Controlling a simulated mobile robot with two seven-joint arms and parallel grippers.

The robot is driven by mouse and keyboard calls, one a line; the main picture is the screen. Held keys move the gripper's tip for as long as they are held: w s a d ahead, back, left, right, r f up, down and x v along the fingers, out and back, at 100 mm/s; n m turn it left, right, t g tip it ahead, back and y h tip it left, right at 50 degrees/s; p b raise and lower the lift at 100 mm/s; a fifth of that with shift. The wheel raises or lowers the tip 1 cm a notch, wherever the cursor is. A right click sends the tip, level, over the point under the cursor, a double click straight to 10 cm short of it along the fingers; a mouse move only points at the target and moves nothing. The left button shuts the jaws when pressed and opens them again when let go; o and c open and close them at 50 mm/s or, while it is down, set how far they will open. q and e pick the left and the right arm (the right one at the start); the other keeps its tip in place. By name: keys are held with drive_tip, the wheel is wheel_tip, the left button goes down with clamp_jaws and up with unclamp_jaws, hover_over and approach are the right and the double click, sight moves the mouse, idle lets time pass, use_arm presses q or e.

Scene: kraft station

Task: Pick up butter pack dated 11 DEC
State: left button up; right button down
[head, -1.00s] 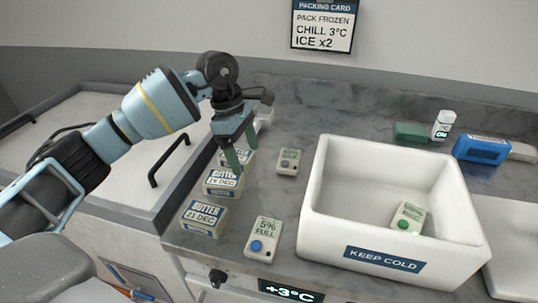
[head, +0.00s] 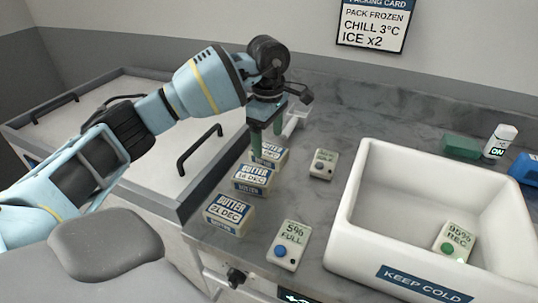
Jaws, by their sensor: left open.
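Three butter packs stand in a row at the counter's left edge. The front pack (head: 229,215) reads 21 DEC. The middle pack (head: 253,180) has a date that looks like 14 or 16 DEC. The back pack (head: 273,156) is partly hidden by a finger; its label ends in DEC, but I cannot read the day. My left gripper (head: 267,144) points down at the back pack, open, with its green fingers at that pack. I cannot tell whether they touch it. My right gripper is not in view.
A white KEEP COLD box (head: 350,215) stands to the right, holding a pack with a green dot (head: 454,240). Ice-type packs lie between: one marked 5% FULL (head: 288,245) and a smaller one (head: 323,164) behind. A green block (head: 461,147) and white bottle (head: 500,141) stand at the back.

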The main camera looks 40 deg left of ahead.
sight(268, 149)
use_arm(q)
drive_tip(key=shift+a+f, duration=0.1)
drive_tip(key=shift+f, duration=2.25)
drive_tip(key=c, duration=1.2)
drive_tip(key=shift+r, duration=5.05)
drive_tip(key=shift+c, duration=0.2)
